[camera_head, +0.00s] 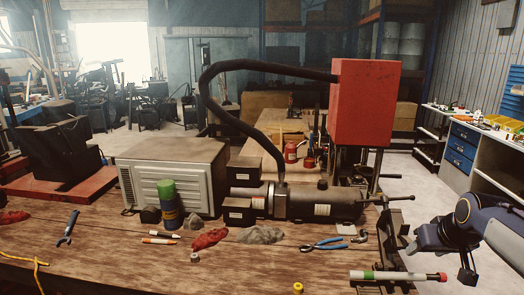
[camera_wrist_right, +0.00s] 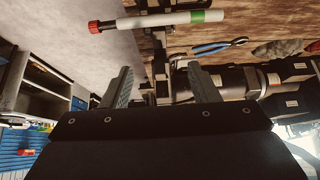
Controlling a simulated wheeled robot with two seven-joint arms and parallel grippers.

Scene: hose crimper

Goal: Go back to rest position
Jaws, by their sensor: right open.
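My right gripper (camera_head: 442,256) is at the right of the head view, off the bench's right end. In the right wrist view its two fingers (camera_wrist_right: 160,72) stand apart with nothing between them. A white tube with a green band and a red end (camera_head: 398,276) lies at the bench's front right, close to the gripper but apart from it. The tube also shows beyond the fingertips in the right wrist view (camera_wrist_right: 165,20). The hose crimper (camera_head: 330,204), a dark cylinder with a T-handle, sits on the bench. My left gripper is not in view.
The wooden bench (camera_head: 130,262) holds a grey box unit (camera_head: 172,172), a green-topped can (camera_head: 169,204), blue pliers (camera_head: 323,244), red rags (camera_head: 209,239) and markers. A black hose (camera_head: 225,110) arches to a red box (camera_head: 364,104). Open floor lies right of the bench.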

